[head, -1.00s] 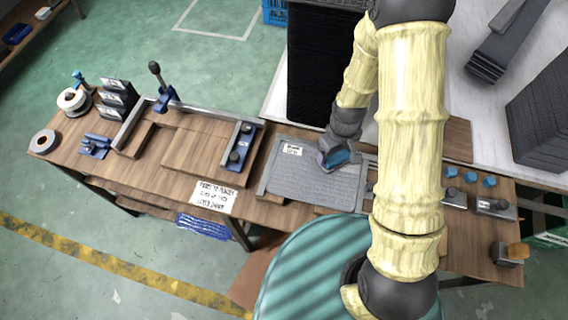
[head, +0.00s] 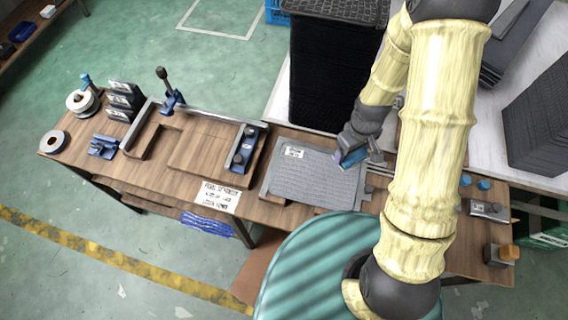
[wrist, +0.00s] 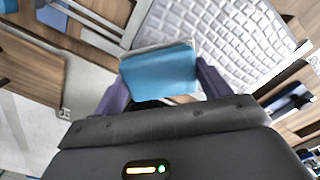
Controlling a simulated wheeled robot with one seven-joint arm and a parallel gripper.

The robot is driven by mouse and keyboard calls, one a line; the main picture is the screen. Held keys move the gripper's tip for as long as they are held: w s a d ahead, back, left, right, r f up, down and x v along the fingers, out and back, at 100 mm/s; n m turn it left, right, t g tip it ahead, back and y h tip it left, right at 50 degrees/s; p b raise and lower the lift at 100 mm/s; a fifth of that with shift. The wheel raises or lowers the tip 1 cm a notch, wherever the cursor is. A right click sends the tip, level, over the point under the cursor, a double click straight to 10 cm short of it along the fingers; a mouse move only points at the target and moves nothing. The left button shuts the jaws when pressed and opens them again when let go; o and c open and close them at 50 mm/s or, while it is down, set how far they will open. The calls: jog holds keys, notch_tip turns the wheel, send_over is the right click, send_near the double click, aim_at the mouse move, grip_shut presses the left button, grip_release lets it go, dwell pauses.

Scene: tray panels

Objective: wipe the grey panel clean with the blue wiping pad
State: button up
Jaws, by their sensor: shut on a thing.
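The grey panel (head: 312,181) is a flat, textured sheet lying on the wooden bench, with a white label (head: 294,152) near its upper left corner. It also shows in the wrist view (wrist: 225,38). My gripper (head: 351,152) is over the panel's upper right edge. In the wrist view, its two purple fingers (wrist: 161,84) are shut on the blue wiping pad (wrist: 158,70), one at each side. The pad (head: 352,158) also shows in the head view. I cannot tell whether the pad touches the panel. No clear dirt mark shows on the panel.
A blue-ended wooden fixture (head: 242,148) stands left of the panel, and a printed paper (head: 217,196) lies at the bench's front edge. A tall black stack (head: 335,70) stands behind. Small blocks (head: 487,209) sit at the right. My arm hides part of the bench.

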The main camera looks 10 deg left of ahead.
jog(key=shift+r+p, duration=0.8)
jog(key=shift+r, duration=0.55)
